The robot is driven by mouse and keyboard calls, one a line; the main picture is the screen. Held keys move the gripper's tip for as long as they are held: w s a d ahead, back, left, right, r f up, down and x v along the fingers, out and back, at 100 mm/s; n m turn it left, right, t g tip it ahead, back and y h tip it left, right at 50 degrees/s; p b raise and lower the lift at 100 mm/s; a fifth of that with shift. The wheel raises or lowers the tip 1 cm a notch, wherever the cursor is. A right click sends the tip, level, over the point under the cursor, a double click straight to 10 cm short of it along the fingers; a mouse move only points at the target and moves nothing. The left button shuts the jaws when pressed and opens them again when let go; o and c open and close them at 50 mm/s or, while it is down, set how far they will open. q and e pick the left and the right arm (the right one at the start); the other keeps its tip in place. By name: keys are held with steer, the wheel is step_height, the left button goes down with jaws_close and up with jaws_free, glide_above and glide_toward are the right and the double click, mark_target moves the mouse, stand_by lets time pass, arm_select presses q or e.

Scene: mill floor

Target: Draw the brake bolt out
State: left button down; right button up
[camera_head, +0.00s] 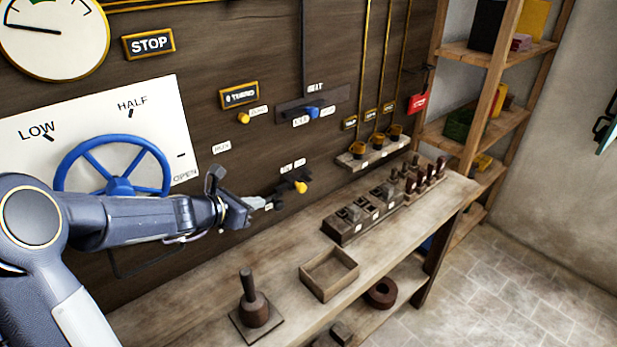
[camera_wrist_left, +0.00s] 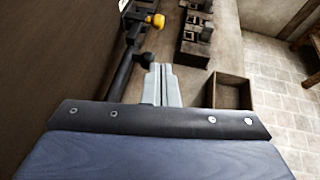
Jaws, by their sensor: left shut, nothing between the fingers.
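A dark bolt-like bar with a yellow knob (camera_head: 300,187) sits low on the dark wooden wall panel, below two small labels; I take it for the brake bolt. In the left wrist view its yellow knob (camera_wrist_left: 156,20) shows at the top, with the dark bar running down from it along the wall. My left gripper (camera_head: 266,203) is shut and empty just left of the bar in the head view. In the left wrist view its pale fingers (camera_wrist_left: 162,72) lie together beside the dark bar; I cannot tell whether they touch it. My right gripper is not in view.
A blue handwheel (camera_head: 115,183) stands behind my left arm. A wooden bench (camera_head: 215,285) below carries an open box (camera_head: 345,262), a dark stamp-like tool (camera_head: 252,305) and several metal blocks. Another yellow knob (camera_head: 243,118) and a blue-knobbed slide (camera_head: 312,112) are higher on the panel.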

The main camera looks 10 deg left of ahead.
arm_select(q)
steer(key=shift+w, duration=0.2)
steer(key=shift+f, duration=0.1)
steer(key=r+p+x, duration=0.1)
steer(key=p+x, duration=0.1)
steer(key=x, duration=1.1)
steer(key=shift+w+d, duration=0.25)
steer(key=shift+w, duration=0.35)
